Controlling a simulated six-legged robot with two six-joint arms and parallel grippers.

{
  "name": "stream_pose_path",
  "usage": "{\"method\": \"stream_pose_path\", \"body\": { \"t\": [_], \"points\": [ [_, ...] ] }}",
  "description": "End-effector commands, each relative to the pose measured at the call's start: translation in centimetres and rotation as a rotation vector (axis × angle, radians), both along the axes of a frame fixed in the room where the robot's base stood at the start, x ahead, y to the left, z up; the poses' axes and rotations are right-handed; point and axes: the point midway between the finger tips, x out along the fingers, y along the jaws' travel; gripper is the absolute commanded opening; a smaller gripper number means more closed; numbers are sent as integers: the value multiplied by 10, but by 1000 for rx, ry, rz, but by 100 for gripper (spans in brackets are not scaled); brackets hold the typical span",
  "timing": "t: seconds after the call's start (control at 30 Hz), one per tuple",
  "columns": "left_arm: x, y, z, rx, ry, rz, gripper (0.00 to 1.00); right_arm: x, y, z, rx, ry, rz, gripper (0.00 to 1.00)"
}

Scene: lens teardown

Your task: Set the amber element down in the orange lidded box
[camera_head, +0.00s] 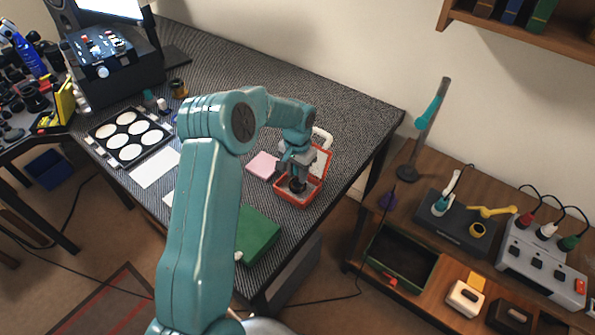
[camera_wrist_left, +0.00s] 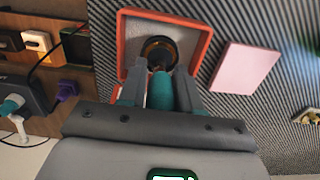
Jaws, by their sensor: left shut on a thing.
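The orange lidded box (camera_head: 290,201) stands open near the table's right corner, its lid (camera_head: 321,162) raised. In the left wrist view the box's orange rim (camera_wrist_left: 170,14) surrounds a pale inside. My left gripper (camera_head: 297,180) points down over the box. In the left wrist view its fingers (camera_wrist_left: 160,92) are shut on a teal cylinder (camera_wrist_left: 161,88), which looks like a tool handle. At its far end is a dark round piece with an amber ring, the amber element (camera_wrist_left: 158,48), within the box's outline. Whether it touches the floor is unclear. My right gripper is not in view.
A pink pad (camera_head: 262,165) lies left of the box; a green block (camera_head: 259,234) lies in front. A black tray with white discs (camera_head: 129,137) is farther left. A wooden bench (camera_head: 408,215) with tools and a power unit stands right, across a gap.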

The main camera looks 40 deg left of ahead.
Motion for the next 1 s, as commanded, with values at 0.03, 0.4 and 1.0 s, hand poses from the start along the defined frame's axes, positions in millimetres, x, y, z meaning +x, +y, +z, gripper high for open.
{"method": "stream_pose_path", "body": {
  "t": [0.03,0.4,1.0],
  "points": [
    [0,0,0,0,-1,0,6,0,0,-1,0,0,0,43],
    [0,0,-5,0,-1,0,6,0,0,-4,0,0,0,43],
    [0,0,-12,0,-1,0,6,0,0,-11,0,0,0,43]
  ]
}}
